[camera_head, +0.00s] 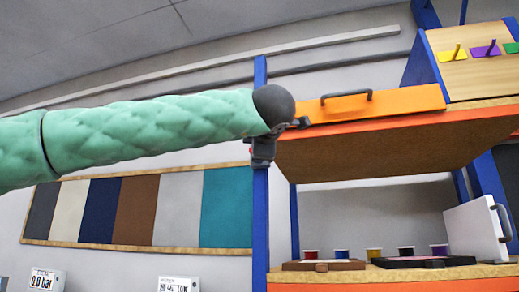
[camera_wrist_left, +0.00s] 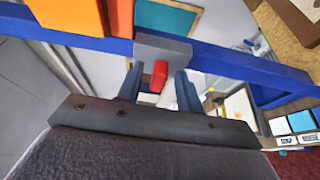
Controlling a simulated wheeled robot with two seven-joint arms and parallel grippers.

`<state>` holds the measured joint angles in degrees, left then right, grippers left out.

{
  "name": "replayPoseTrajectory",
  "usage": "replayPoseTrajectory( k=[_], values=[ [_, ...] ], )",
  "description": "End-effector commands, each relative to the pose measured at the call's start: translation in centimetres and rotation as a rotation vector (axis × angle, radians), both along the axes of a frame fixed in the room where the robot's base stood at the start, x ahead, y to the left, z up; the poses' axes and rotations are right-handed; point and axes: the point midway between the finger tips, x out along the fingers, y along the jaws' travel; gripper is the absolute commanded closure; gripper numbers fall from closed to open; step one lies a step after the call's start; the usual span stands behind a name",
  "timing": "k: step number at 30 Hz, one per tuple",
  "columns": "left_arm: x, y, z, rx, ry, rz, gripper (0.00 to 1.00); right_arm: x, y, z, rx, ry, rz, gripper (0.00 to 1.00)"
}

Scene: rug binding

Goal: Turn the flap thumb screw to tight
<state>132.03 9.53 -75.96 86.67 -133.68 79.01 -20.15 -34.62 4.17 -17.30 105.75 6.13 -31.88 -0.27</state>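A red tab (camera_wrist_left: 159,75), which looks like the thumb screw's grip, stands out from a grey block (camera_wrist_left: 163,48) on a blue beam in the left wrist view. My left gripper (camera_wrist_left: 158,88) has one finger on each side of the tab. Gaps show between the fingers and the tab, so it is open around it and not clamped. In the head view my left gripper (camera_head: 262,150) is at the blue post (camera_head: 261,210), just left of the upper shelf. Only a speck of red shows there; the wrist hides the rest. My right gripper is in neither view.
An orange panel (camera_head: 400,104) with a dark handle lies on the upper shelf (camera_head: 390,150). Below, several spools (camera_head: 375,254) and a white panel (camera_head: 474,229) with a handle stand on the lower shelf. Coloured swatches (camera_head: 135,211) hang on the wall. Free air lies below my left arm.

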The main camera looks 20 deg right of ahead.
Motion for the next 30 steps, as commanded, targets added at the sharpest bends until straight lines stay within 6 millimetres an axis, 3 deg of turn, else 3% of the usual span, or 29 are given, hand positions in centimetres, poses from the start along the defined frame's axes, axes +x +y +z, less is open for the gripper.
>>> replayPoseTrajectory(
  k=[18, 30],
  values=[
    [-7.0, 1.4, -0.1, 0.000, 0.000, -0.001, 0.64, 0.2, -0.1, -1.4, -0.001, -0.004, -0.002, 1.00],
    [-7.6, 1.5, -0.1, 0.001, 0.001, 0.000, 0.64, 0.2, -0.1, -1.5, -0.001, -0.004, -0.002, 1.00]
  ],
)
